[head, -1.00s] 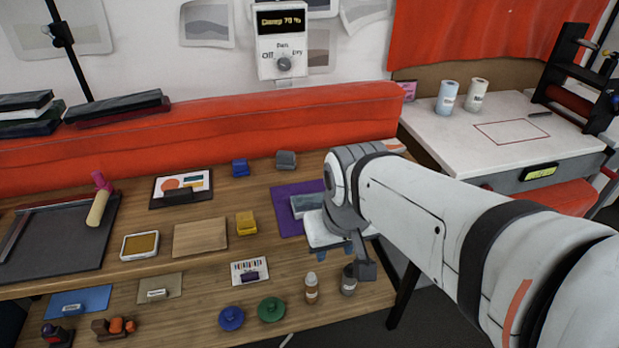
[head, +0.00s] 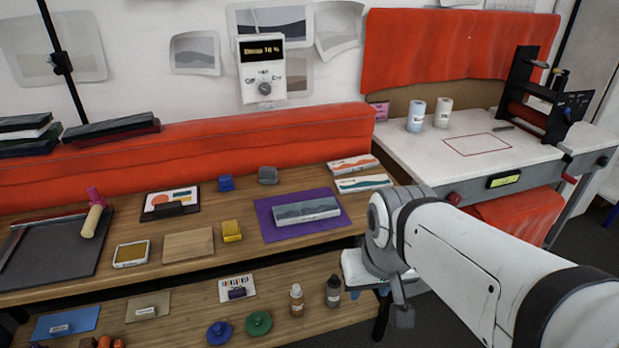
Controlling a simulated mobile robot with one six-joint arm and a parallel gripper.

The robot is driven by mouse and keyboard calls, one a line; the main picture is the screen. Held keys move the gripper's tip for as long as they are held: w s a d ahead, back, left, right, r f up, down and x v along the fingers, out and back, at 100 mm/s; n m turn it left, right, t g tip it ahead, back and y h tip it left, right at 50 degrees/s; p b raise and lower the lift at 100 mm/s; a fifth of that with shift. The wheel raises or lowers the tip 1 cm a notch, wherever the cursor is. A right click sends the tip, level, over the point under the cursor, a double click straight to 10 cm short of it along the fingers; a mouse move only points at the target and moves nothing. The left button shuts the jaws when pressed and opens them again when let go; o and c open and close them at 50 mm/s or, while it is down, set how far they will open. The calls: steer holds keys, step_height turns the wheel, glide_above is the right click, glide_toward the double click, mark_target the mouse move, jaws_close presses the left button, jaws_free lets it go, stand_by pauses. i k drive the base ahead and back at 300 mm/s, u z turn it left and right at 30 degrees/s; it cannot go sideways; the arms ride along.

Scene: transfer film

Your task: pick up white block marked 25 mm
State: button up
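I cannot make out any block with a readable 25 mm mark in the head view. My gripper (head: 368,280) hangs off the front right of the wooden bench, below the arm's wrist. Its fingers are mostly hidden or too small to judge, so I cannot tell whether it is open or holds anything. Pale long blocks with coloured wave bands (head: 362,184) lie at the bench's right end. A grey-and-white block (head: 306,211) lies on a purple mat (head: 268,225).
Small blue (head: 226,183), grey (head: 268,175) and yellow (head: 232,231) blocks stand on the bench. Bottles (head: 297,301) and round green and blue pieces stand on the lower shelf. A white table (head: 420,150) at right holds two labelled cylinders (head: 416,116) and a press (head: 535,105).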

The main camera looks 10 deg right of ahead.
mark_target(293, 214)
steer(key=z, duration=0.15)
steer(key=i, duration=1)
steer(key=z, duration=0.05)
